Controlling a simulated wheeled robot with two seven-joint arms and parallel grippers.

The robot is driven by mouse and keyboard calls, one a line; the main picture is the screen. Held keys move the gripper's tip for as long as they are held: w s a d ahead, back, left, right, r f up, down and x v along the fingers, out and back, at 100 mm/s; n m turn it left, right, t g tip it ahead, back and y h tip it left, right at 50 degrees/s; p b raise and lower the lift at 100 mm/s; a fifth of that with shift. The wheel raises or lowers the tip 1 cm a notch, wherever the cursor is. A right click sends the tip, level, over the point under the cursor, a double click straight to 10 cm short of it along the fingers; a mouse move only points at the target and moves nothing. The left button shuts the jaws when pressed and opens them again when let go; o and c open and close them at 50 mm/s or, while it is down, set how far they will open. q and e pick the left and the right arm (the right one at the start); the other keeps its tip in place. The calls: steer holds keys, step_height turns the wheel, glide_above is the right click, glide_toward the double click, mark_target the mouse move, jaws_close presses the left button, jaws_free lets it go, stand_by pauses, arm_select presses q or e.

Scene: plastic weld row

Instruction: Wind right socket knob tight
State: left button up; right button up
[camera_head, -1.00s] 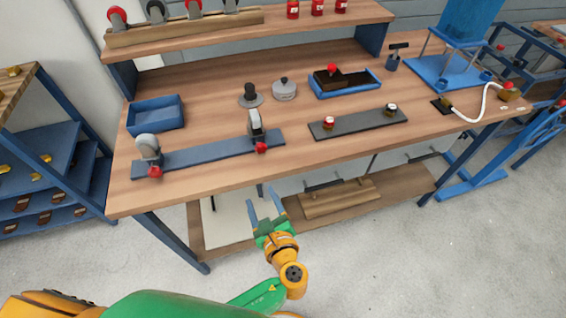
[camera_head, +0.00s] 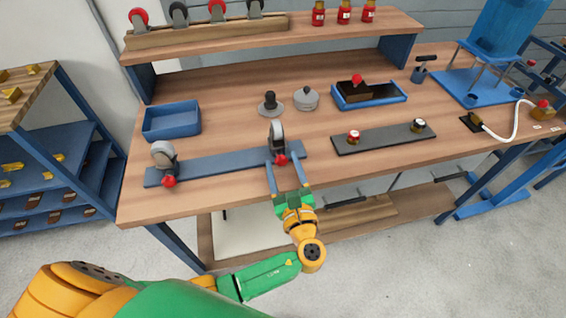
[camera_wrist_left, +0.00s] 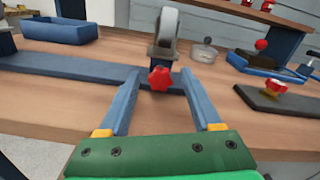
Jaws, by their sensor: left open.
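The right socket (camera_head: 277,150) stands near the right end of a blue strip and holds a grey wheel (camera_head: 277,131) upright. Its red star-shaped knob (camera_head: 281,160) faces the table's front edge; in the wrist view the red knob (camera_wrist_left: 160,78) is near the middle. My left gripper (camera_head: 284,164) is open, coming from the front edge side. Its blue fingers reach toward the knob, one to each side in the wrist view; I see no contact. My right gripper is not in view.
The blue strip (camera_head: 220,162) also bears a left socket with a wheel and red knob (camera_head: 169,181). A blue bin (camera_head: 172,120), grey lidded pieces and a dark plate (camera_head: 385,138) with two knobs lie around. Bare wood lies in front of the strip.

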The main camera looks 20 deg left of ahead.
arm_select(q)
steer(key=shift+w+a, duration=0.1)
steer(key=shift+w, duration=0.05)
jaws_close()
steer(key=shift+r+m+p, duration=0.25)
steer(key=shift+m+p, duration=0.95)
steer(key=shift+p, duration=0.25)
steer(key=m+p, duration=0.2)
steer(key=shift+f+m, duration=0.1)
steer(key=shift+m, duration=0.2)
steer(key=shift+f+m+p, duration=0.1)
steer(key=shift+m+p, duration=0.3)
steer(key=shift+m, duration=0.5)
jaws_free()
steer(key=v, duration=0.7)
